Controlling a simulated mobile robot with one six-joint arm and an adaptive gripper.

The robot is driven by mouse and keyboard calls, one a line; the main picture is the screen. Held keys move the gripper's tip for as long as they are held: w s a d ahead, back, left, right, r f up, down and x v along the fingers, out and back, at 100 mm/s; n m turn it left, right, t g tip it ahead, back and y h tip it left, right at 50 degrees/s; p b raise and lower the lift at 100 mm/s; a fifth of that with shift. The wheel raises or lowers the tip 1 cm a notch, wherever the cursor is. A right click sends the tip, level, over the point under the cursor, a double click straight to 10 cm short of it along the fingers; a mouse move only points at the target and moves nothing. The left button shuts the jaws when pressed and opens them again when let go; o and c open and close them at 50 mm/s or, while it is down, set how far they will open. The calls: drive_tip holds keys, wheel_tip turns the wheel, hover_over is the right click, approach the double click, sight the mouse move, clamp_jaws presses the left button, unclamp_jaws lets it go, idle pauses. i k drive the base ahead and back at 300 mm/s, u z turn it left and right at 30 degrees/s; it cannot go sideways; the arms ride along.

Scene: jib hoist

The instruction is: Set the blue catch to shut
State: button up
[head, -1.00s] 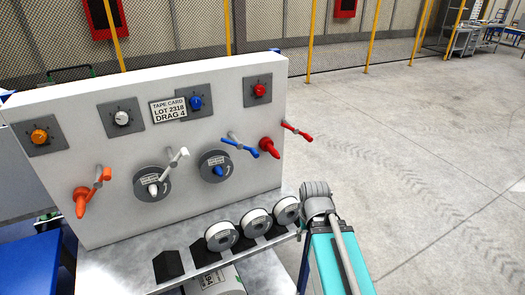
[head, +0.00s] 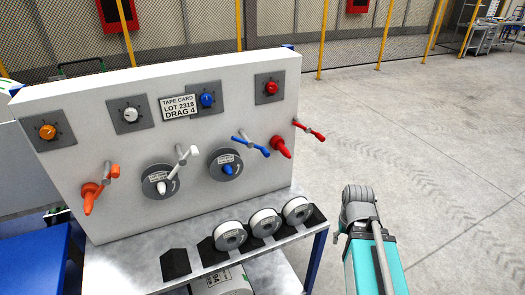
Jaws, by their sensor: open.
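On the pale upright panel (head: 70,107) are several blue parts, and I cannot tell for sure which one is the catch. A blue lever (head: 250,147) on a grey pivot sticks out, lying slantwise. Left of it, a blue handle (head: 228,169) sits in a round grey dial plate (head: 216,176) with a small label too small to read. A blue knob (head: 207,100) is on a square grey plate above. My gripper is not visible; only part of my teal and grey arm shows at the lower right, apart from the panel.
Similar orange (head: 90,197), white (head: 187,154) and red (head: 309,131) handles and levers flank the blue ones. Several white-and-grey rolls (head: 263,223) stand in black holders on the metal shelf (head: 130,258) below. Open floor (head: 440,160) lies to the right.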

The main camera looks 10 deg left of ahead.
sight(249, 143)
drive_tip(key=k, duration=1)
drive_tip(key=u, duration=0.5)
drive_tip(key=i, duration=1)
